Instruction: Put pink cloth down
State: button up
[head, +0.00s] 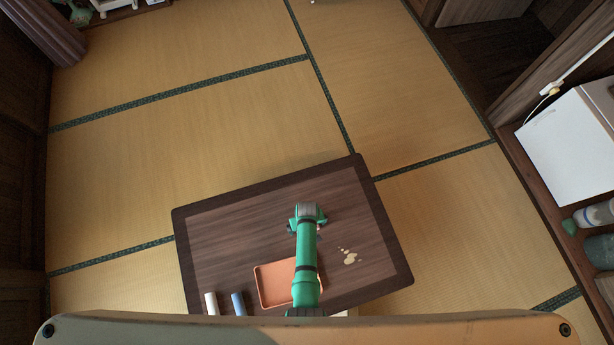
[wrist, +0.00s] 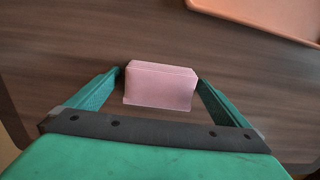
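The pink cloth (wrist: 160,86) shows in the wrist view as a small folded block between the two green fingers of my gripper (wrist: 160,84). The fingertips meet its left and right sides, so my gripper looks shut on it. I cannot tell whether the cloth touches the table below. In the head view my gripper (head: 306,224) is over the middle of the dark wooden table (head: 230,228), and the arm hides the cloth.
An orange tray (head: 265,297) lies on the table beside my arm; its edge shows in the wrist view (wrist: 250,25). Pale spill spots (head: 350,257) lie to the right. A white roll (head: 211,303) and a blue roll (head: 238,303) are at the lower left. The table's far left is clear.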

jog(key=s+r+m+t, duration=0.1)
jog(key=s+r+t, duration=0.3)
jog(key=r, duration=1.3)
jog(key=s+r+m+t, duration=0.1)
jog(key=s+r+t, duration=0.4)
jog(key=r, duration=1.2)
jog(key=s+r+m+t, duration=0.1)
jog(key=s+r+t, duration=0.4)
jog(key=r, duration=1.2)
jog(key=shift+s+r+m+t, duration=0.25)
jog(key=shift+m+t, duration=0.05)
jog(key=shift+t, duration=0.4)
